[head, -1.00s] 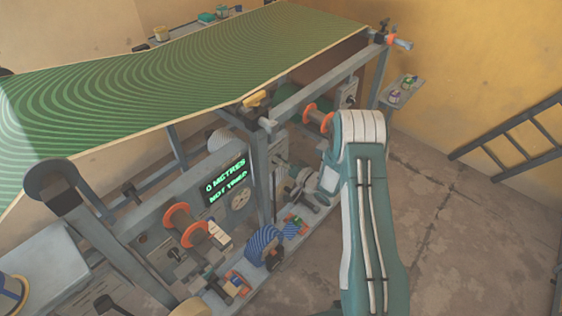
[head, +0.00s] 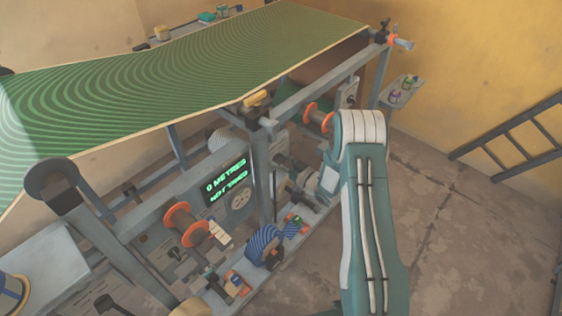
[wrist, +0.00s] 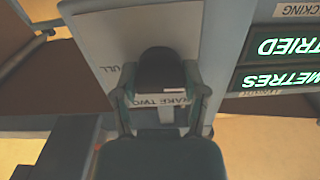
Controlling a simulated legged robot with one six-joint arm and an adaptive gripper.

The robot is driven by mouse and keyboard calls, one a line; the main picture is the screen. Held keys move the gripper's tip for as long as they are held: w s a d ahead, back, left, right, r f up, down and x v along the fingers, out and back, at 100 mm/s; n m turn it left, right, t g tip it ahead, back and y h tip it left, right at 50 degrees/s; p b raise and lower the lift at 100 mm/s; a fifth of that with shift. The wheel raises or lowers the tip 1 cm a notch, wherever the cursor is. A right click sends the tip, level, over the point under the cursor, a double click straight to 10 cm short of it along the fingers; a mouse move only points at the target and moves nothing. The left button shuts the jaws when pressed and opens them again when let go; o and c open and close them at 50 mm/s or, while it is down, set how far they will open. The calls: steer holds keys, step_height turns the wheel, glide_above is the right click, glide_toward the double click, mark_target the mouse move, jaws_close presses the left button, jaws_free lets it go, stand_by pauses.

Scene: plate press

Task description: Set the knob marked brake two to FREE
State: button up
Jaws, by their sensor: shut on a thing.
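The dark, rounded brake two knob (wrist: 160,68) stands out from a pale plate (wrist: 100,35) in the wrist view. A label partly reading "AKE TWO" (wrist: 150,100) shows below it, and letters "ULL" show to its left. My gripper (wrist: 163,95) has one finger on each side of the knob and is shut on it. The word FREE is not readable, and I cannot tell which setting the knob points to. In the head view my gripper (head: 283,165) is by the grey upright post; the knob is hidden there.
A lit green display (head: 226,180) reads "0 METRES NOT TRIED" beside the post. Orange-flanged rollers (head: 186,224) and a blue striped roll (head: 265,245) sit low on the frame. Green patterned sheet (head: 170,75) runs overhead.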

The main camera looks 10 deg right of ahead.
steer(key=shift+s+f+n, duration=0.1)
steer(key=shift+f+n, duration=0.15)
steer(key=shift+n, duration=0.15)
steer(key=o, duration=1.2)
steer(key=shift+c, duration=0.2)
steer(key=shift+r, duration=0.1)
steer(key=v, duration=1.2)
